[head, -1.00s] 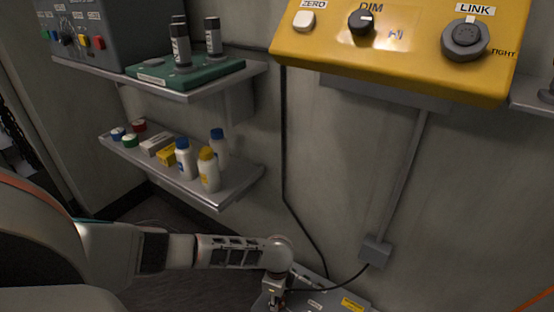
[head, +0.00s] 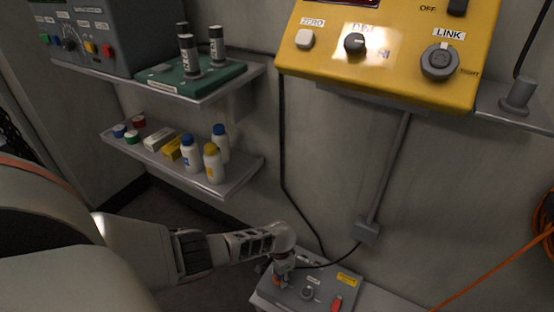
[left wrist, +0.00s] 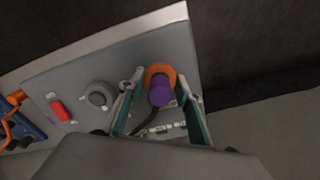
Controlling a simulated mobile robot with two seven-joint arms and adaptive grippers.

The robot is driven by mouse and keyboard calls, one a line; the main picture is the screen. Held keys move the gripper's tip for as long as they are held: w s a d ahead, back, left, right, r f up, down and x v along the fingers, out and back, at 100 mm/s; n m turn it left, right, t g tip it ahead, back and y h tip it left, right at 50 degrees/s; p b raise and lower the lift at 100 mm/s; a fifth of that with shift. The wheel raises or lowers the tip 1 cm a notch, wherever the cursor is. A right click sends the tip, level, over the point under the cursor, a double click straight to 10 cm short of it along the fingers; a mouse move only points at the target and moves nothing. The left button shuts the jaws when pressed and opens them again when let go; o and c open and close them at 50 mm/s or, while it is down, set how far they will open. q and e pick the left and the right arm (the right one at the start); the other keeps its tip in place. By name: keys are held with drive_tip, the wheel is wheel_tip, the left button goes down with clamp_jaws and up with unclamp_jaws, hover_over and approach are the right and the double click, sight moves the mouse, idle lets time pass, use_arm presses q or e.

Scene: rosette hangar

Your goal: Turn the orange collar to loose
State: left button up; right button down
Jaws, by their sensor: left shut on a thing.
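The orange collar (left wrist: 158,70) sits on the grey panel box (left wrist: 75,80) in the left wrist view, around the base of a purple plug (left wrist: 161,93). My left gripper (left wrist: 161,88) has its teal fingers on either side of the collar and is shut on it. In the head view, my left gripper (head: 281,272) points down at the left end of the same panel box (head: 320,300), where only a little orange shows beside it. The collar's markings cannot be read. My right gripper is in neither view.
The panel box also carries a grey round knob (left wrist: 99,95) and a red switch (left wrist: 59,110). A dark cable (head: 335,262) runs from it to the wall. A yellow console (head: 390,55) hangs above, and a shelf with bottles (head: 213,163) is at left. An orange cable coil (head: 545,225) hangs at right.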

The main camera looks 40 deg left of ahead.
use_arm(q)
drive_tip(key=n, duration=0.3)
drive_tip(key=shift+d+n+p, duration=0.1)
drive_tip(key=shift+n+p, duration=0.25)
drive_tip(key=shift+n, duration=0.05)
drive_tip(key=n, duration=0.2)
drive_tip(key=shift+s+f+n, duration=0.1)
drive_tip(key=shift+n, duration=0.9)
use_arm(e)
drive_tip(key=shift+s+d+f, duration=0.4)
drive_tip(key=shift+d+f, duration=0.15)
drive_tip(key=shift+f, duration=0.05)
use_arm(q)
drive_tip(key=shift+n, duration=0.3)
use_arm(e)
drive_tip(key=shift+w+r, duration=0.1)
use_arm(q)
drive_tip(key=o, duration=1.1)
drive_tip(key=shift+r, duration=0.2)
